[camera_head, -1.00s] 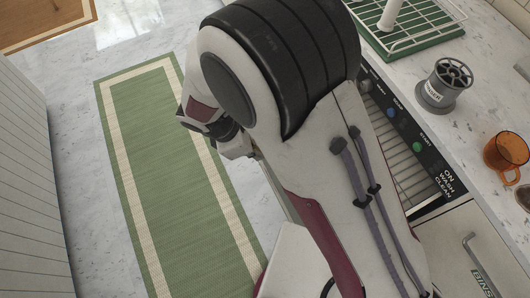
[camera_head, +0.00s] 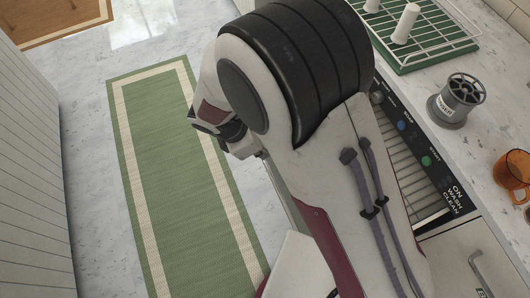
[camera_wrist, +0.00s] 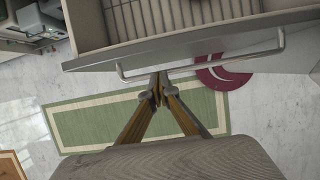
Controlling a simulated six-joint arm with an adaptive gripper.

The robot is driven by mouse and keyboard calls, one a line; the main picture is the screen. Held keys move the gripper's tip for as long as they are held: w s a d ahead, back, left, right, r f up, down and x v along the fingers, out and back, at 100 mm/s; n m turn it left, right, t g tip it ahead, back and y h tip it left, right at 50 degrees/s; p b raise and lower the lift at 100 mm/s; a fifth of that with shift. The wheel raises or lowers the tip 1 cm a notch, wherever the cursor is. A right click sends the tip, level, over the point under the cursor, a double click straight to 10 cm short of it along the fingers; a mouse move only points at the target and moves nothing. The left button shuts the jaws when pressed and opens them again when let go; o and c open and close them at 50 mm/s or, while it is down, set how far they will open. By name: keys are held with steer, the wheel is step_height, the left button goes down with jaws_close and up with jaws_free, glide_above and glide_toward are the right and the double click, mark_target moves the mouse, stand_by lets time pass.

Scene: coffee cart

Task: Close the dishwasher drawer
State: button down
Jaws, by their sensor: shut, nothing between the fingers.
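The dishwasher drawer is pulled out in the wrist view; its front panel (camera_wrist: 165,52) crosses the top, with a wire rack (camera_wrist: 165,14) behind it. A bar handle (camera_wrist: 235,53) runs along the front's outer side. My gripper (camera_wrist: 160,90) is shut and empty, its fingertips close to the handle on the drawer's outer side; I cannot tell if they touch it. In the head view my arm covers most of the drawer. The dishwasher's black control strip (camera_head: 412,140), with colored buttons, shows right of the arm, beside part of the rack (camera_head: 405,178).
A green drying rack (camera_head: 425,50), a grey spool-like holder (camera_head: 457,100) and an orange mug (camera_head: 514,172) stand on the marble counter. A bin front with a handle (camera_head: 480,272) is beside the dishwasher. A green rug (camera_head: 185,170) lies on the open floor.

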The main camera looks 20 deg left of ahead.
steer(key=x, duration=0.9)
steer(key=shift+f, duration=0.25)
steer(key=shift+w+d, duration=0.15)
steer(key=w+d, duration=2.2)
steer(key=shift+d, duration=0.1)
steer(key=shift+r, duration=0.15)
stand_by(0.3)
steer(key=v, duration=0.9)
steer(key=shift+r, duration=0.4)
steer(key=shift+a, duration=0.2)
